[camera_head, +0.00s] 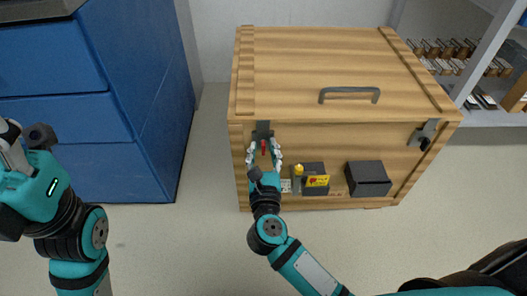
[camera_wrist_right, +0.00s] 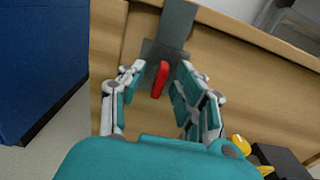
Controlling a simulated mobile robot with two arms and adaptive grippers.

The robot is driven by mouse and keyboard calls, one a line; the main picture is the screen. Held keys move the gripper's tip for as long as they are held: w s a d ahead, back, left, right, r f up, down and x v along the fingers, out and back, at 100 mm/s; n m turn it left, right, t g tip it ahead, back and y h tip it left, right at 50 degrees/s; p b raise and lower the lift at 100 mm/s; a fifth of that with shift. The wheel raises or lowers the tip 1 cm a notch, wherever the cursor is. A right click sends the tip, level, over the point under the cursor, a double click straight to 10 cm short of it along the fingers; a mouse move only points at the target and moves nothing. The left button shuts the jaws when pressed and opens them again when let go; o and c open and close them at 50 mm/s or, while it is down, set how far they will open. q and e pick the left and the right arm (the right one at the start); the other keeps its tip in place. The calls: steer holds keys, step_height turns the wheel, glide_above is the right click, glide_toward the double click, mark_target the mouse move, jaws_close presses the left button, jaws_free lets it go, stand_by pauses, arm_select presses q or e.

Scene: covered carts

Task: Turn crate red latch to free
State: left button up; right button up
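The wooden crate (camera_head: 300,80) stands on the floor with its lid closed. Its red latch (camera_head: 263,147) is on the left of the front face, below a dark metal hasp (camera_head: 262,131). In the right wrist view the red latch (camera_wrist_right: 160,79) is a short bar, nearly upright and slightly tilted. My right gripper (camera_head: 264,160) is at the latch, with its two fingers (camera_wrist_right: 155,92) apart on either side of it; I see gaps between fingers and latch. My left gripper (camera_head: 12,145) is at the left edge, partly cut off, away from the crate.
A second, black latch (camera_head: 425,138) is on the front right. A dark box (camera_head: 368,178) and a yellow-labelled block (camera_head: 315,181) are on the front, right of my right gripper. A blue cabinet (camera_head: 150,90) stands left; shelves (camera_head: 470,65) stand right.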

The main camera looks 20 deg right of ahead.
steer(key=shift+c, duration=0.3)
jaws_close()
